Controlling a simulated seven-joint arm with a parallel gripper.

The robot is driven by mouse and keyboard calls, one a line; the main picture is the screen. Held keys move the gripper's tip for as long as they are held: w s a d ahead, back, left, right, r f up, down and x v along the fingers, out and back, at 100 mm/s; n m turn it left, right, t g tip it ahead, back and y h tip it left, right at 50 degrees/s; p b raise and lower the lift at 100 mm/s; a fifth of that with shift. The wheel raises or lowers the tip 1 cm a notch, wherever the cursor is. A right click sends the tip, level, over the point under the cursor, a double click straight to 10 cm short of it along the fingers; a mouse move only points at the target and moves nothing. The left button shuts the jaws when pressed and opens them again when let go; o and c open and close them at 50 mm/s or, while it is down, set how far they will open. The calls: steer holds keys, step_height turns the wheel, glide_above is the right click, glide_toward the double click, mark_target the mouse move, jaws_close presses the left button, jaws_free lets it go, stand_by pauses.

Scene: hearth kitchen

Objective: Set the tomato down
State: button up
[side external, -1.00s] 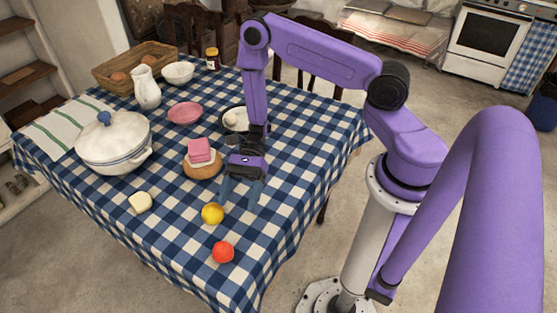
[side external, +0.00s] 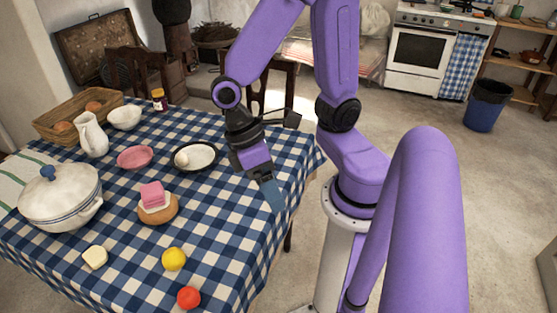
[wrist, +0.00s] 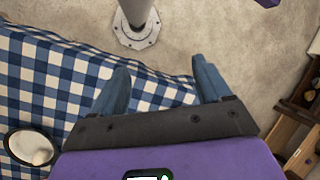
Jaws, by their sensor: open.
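The red tomato (side external: 188,297) rests on the blue checked tablecloth (side external: 222,219) near the table's front edge, just in front of a yellow lemon-like fruit (side external: 173,259). My gripper (side external: 275,197) is over the right part of the table in the side view, well behind and to the right of the tomato. In the wrist view my gripper (wrist: 161,88) has its two blue fingers spread apart with nothing between them. The tomato is not in the wrist view.
A dark-rimmed plate (side external: 210,161) with a pale egg-like item lies left of my gripper; it also shows in the wrist view (wrist: 18,137).

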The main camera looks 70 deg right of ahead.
steer(key=shift+s+d+r+n+t, duration=0.1)
steer(key=shift+d+r+n+t, duration=0.5)
steer(key=shift+n+t, duration=0.3)
steer(key=shift+d+r+n+t, duration=0.5)
steer(key=shift+r+n+t, duration=0.15)
steer(key=shift+n, duration=0.45)
steer(key=shift+s+d+r+n+t, duration=0.1)
steer(key=shift+d+r+n+t, duration=0.45)
steer(key=shift+n+t, duration=0.4)
